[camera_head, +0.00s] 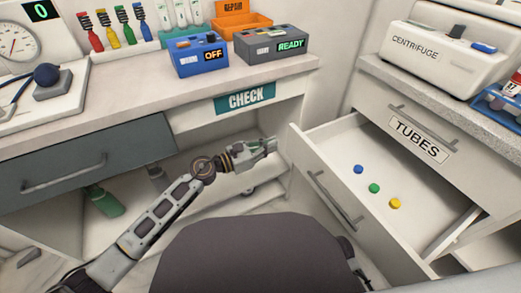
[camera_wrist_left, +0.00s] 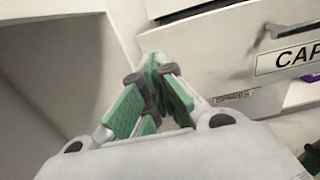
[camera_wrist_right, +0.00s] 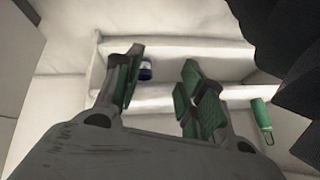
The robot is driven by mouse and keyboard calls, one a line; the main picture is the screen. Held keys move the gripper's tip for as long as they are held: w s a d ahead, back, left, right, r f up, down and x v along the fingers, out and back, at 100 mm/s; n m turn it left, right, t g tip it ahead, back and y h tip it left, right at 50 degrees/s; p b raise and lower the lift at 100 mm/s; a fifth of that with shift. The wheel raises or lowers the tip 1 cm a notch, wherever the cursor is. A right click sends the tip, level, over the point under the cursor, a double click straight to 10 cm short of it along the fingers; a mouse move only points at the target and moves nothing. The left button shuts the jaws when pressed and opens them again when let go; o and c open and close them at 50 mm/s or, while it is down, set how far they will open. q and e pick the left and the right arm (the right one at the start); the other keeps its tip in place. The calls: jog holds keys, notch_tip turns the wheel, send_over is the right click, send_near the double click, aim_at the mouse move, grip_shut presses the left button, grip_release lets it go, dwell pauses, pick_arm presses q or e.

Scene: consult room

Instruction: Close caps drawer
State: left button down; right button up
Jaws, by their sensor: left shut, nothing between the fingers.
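The caps drawer (camera_head: 345,140) stands pulled out below the TUBES drawer at the right of the head view. A blue cap (camera_head: 358,169), a green cap (camera_head: 374,188) and a yellow cap (camera_head: 395,203) lie in it. Its front (camera_wrist_left: 255,45), with a handle and a label reading "CAP", shows at the upper right of the left wrist view. My left gripper (camera_head: 268,146) is shut and empty, just left of the drawer's far front corner; I cannot tell whether they touch. My right gripper (camera_wrist_right: 163,62) is open and empty in the right wrist view, pointing toward low shelving.
The TUBES drawer (camera_head: 385,105) is shut under the right counter, which bears a centrifuge (camera_head: 447,52). The left counter has a CHECK sign (camera_head: 249,99) and a grey-fronted drawer (camera_head: 90,160). A dark seat-like shape (camera_head: 250,255) fills the bottom middle. A green bottle (camera_head: 105,202) stands low left.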

aim_at(292, 137)
pick_arm(q)
jog(key=x, duration=0.3)
jog(key=shift+d, duration=0.1)
jog(key=shift+b+x, duration=0.4)
jog(key=shift+x, duration=0.55)
jog(key=shift+w+d, duration=0.15)
jog(key=shift+d, duration=0.15)
pick_arm(e)
notch_tip(292, 137, down, 2)
jog(key=shift+a+f, duration=0.15)
